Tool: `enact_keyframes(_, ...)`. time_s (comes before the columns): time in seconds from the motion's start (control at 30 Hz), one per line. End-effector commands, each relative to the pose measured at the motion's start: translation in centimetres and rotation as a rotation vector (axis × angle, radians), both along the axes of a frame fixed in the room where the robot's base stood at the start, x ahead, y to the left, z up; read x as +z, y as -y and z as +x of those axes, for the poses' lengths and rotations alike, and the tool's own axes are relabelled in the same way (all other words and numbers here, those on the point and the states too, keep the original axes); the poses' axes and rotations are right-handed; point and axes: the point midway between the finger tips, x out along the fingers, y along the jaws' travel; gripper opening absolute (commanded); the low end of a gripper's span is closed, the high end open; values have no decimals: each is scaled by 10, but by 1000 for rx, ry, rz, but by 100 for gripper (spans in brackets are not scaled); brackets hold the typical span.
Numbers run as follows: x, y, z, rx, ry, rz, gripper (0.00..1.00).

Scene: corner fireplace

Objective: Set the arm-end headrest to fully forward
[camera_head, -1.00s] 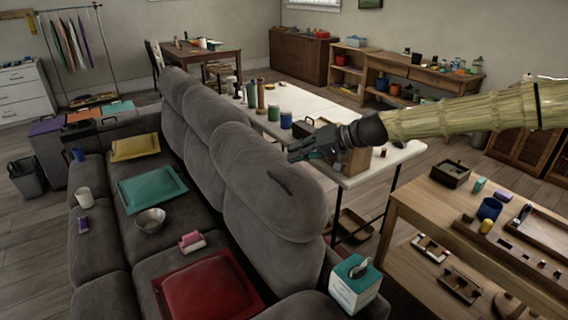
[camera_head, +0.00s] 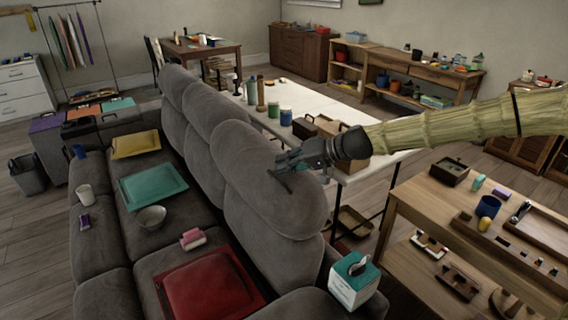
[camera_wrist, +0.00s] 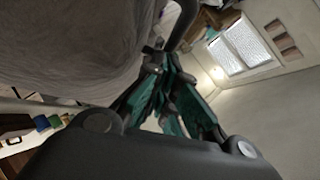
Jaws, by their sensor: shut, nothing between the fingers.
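The arm-end headrest (camera_head: 262,165) is the nearest grey padded one on the sofa, above the seat with the red tray. It stands roughly upright. A thin dark curved handle (camera_head: 284,185) shows on its face, partly hidden by my gripper (camera_head: 280,166). My gripper is shut and empty, with its tips beside the handle near the headrest's right side. In the wrist view the grey fabric (camera_wrist: 65,45) fills the upper left, and the dark curved handle (camera_wrist: 184,25) rises just beyond the teal-and-black fingers (camera_wrist: 160,68). Whether they touch it I cannot tell.
The red tray (camera_head: 222,290) and pink item (camera_head: 193,238) lie on the seats. A tissue box (camera_head: 353,280) stands on the near armrest. A white table (camera_head: 330,120) with jars and boxes is behind the sofa. A wooden bench (camera_head: 440,212) stands at right.

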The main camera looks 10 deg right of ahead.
Motion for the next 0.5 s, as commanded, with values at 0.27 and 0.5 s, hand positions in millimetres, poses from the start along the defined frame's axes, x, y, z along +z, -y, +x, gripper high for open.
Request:
enact_keyframes(0.27, -6, -24, -10, 5, 30, -79, 0)
enact_keyframes(0.5, -16, -51, -21, 3, 42, -103, 0)
